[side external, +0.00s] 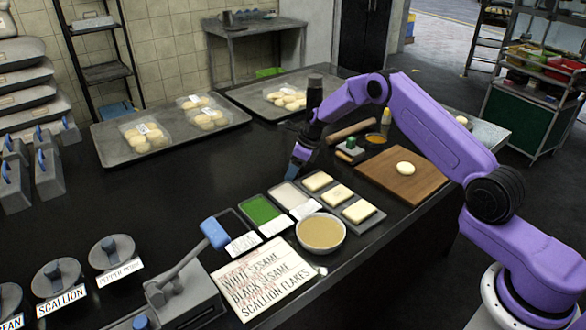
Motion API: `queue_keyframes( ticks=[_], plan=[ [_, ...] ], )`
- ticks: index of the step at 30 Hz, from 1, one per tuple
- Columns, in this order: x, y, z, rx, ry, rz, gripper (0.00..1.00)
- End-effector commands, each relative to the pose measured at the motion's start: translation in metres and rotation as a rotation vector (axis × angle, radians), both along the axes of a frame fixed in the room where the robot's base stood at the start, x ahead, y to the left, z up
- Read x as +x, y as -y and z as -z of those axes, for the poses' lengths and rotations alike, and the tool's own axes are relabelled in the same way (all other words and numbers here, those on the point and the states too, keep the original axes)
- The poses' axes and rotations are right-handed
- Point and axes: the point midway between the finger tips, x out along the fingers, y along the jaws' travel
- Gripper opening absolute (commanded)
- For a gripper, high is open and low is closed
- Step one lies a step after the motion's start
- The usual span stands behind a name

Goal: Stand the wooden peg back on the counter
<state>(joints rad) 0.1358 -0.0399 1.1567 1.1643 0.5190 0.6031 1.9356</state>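My gripper (294,172) points down low over the black counter (170,195), behind the green and white trays. Its tip shows small and bluish, and I cannot tell whether the fingers are apart or hold anything. No upright wooden peg is plain to see. A brown wooden cylinder (352,130), like a rolling pin, lies on its side on the counter to the right of my gripper and apart from it. I cannot tell if this is the peg.
Near my gripper are a green tray (262,211), a tray of pale dough squares (367,218), a bowl (321,233) and a wooden board (385,184) with a dough round. Lettered sheets lie in front. The counter's left middle is clear.

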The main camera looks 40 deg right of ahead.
Motion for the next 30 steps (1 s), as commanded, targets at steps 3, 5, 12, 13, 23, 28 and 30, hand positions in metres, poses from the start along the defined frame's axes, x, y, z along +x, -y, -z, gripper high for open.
queue_keyframes(
  ticks=[3, 5, 12, 13, 23, 28, 30],
  plan=[
    [0.0, 0.0, 0.0, 0.0, 0.0, 0.0, 0.62],
    [0.0, 0.0, -0.002, 0.0, 0.0, 0.0, 0.62],
    [-0.007, 0.007, -0.025, 0.0, 0.002, 0.002, 0.62],
    [-0.008, 0.008, -0.03, -0.001, 0.003, 0.001, 0.62],
    [-0.027, 0.024, -0.089, 0.0, 0.004, 0.001, 0.62],
    [-0.037, 0.033, -0.12, -0.001, 0.004, 0.0, 0.62],
    [-0.041, 0.036, -0.132, -0.001, 0.004, 0.0, 0.62]
  ],
)
